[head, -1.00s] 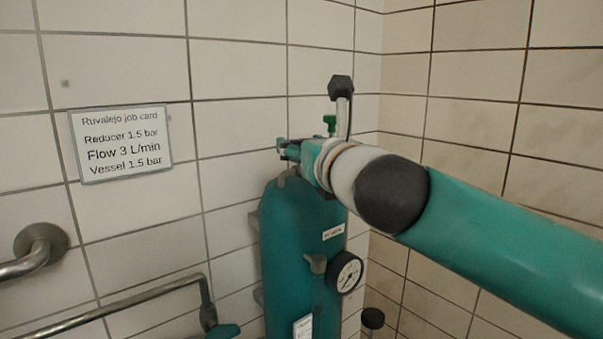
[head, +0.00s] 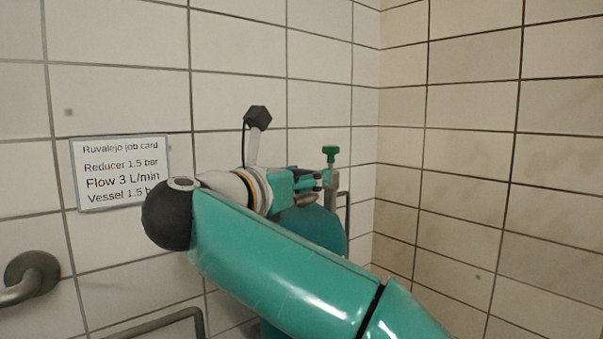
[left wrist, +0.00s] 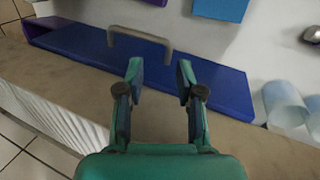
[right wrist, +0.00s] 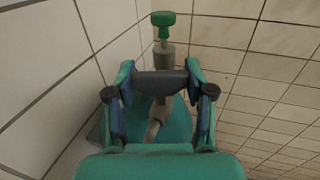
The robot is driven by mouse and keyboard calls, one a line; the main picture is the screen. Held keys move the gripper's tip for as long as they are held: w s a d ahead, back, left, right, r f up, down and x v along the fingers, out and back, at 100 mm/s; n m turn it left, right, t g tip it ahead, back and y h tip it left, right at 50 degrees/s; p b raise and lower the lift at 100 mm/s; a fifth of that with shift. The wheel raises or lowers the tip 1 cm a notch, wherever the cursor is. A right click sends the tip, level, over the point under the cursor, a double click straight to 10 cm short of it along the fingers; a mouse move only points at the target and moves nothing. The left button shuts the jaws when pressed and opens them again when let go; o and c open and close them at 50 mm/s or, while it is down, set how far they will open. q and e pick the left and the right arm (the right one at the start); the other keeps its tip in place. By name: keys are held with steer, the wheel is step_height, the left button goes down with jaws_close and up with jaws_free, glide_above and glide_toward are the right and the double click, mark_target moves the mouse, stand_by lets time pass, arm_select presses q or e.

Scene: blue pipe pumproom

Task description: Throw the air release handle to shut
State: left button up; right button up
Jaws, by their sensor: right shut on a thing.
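The air release handle (right wrist: 160,83) is a dark grey bar between the fingers of my right gripper (right wrist: 160,88) in the right wrist view. My right gripper is shut on it. In the head view my right gripper (head: 318,180) reaches in from the left at the top of the green vessel (head: 322,228), and the handle is mostly hidden by the fingers. A grey fitting with a green knob (right wrist: 162,20) stands just behind the handle. The knob also shows in the head view (head: 331,152). My left gripper (left wrist: 158,72) is open and empty in the left wrist view.
A job card (head: 120,172) hangs on the tiled wall, partly covered by my right arm. A metal rail (head: 30,278) is at the lower left.

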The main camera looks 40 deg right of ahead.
steer(key=m+g+p, duration=0.1)
steer(key=g, duration=0.1)
steer(key=m+g+h+p, duration=0.1)
steer(key=g, duration=0.1)
steer(key=shift+r+m, duration=0.2)
steer(key=shift+m, duration=0.2)
steer(key=shift+f+m+g+p, duration=0.1)
steer(key=shift+m+g+p, duration=0.4)
steer(key=shift+g, duration=0.4)
steer(key=o, duration=1.2)
steer(key=shift+f, duration=0.1)
steer(key=shift+a, duration=0.1)
steer(key=a, duration=0.7)
steer(key=shift+s+a, duration=0.15)
